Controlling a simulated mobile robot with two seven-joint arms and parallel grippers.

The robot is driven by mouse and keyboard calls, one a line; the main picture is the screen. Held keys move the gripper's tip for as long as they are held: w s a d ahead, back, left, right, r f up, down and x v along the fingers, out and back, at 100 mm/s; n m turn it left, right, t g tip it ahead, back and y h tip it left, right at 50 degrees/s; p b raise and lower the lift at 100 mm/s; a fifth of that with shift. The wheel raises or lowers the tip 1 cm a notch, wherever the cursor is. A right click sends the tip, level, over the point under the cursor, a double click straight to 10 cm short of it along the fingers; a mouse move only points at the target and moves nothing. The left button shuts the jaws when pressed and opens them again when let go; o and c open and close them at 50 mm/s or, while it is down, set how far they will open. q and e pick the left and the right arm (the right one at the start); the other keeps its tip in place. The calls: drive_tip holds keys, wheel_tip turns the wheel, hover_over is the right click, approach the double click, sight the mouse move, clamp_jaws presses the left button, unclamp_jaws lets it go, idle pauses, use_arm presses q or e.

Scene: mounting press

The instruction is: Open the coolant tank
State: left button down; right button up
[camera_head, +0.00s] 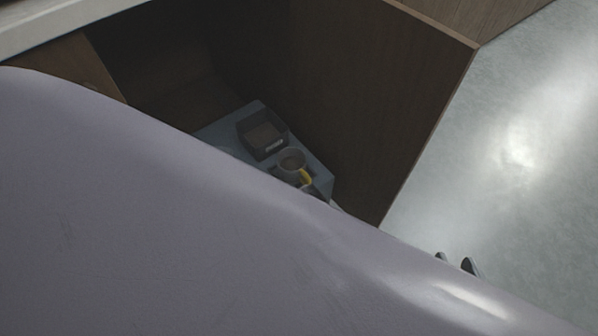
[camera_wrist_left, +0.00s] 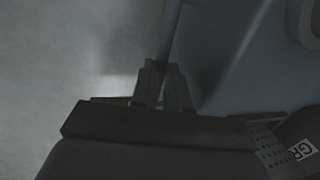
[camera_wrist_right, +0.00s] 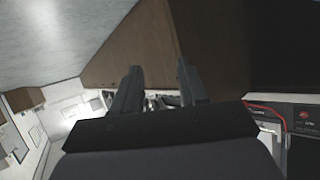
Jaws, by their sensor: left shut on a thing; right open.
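A blue-grey box-like body (camera_head: 318,178), perhaps the coolant tank, sits low inside a dark wooden cabinet in the head view. On its top are a dark square open part (camera_head: 262,134) and a round grey cup-like part (camera_head: 291,161) with a yellow piece beside it. Its near side is hidden. My left gripper (camera_wrist_left: 164,75) is shut on the thin edge of a blue-grey panel (camera_wrist_left: 225,45) in the left wrist view. Which part that is, I cannot tell. My right gripper (camera_head: 458,265) is open and empty outside the cabinet; it also shows in the right wrist view (camera_wrist_right: 160,78).
A large lavender surface covers the lower left of the head view. The cabinet's brown side panel (camera_head: 385,85) stands right of the box-like body. Pale floor (camera_head: 530,170) lies clear further right. A red cable (camera_wrist_right: 268,106) runs by dark equipment in the right wrist view.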

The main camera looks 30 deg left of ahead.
use_arm(q)
drive_tip(key=c, duration=1.1)
unclamp_jaws()
drive_tip(key=r+p, duration=0.2)
drive_tip(key=d+r+p, duration=0.1)
drive_tip(key=r, duration=0.1)
drive_tip(key=r+p, duration=0.2)
drive_tip(key=r, duration=0.1)
drive_tip(key=shift+s+d+p, duration=0.15)
drive_tip(key=shift+s+p, duration=0.15)
drive_tip(key=shift+p, duration=0.05)
use_arm(e)
drive_tip(key=shift+g+h, duration=0.4)
drive_tip(key=shift+h, duration=0.4)
drive_tip(key=d, duration=0.1)
drive_tip(key=s+d, duration=0.1)
drive_tip(key=d, duration=0.1)
drive_tip(key=shift+s+d+f, duration=0.3)
drive_tip(key=shift+s+d, duration=0.05)
drive_tip(key=shift+d, duration=0.05)
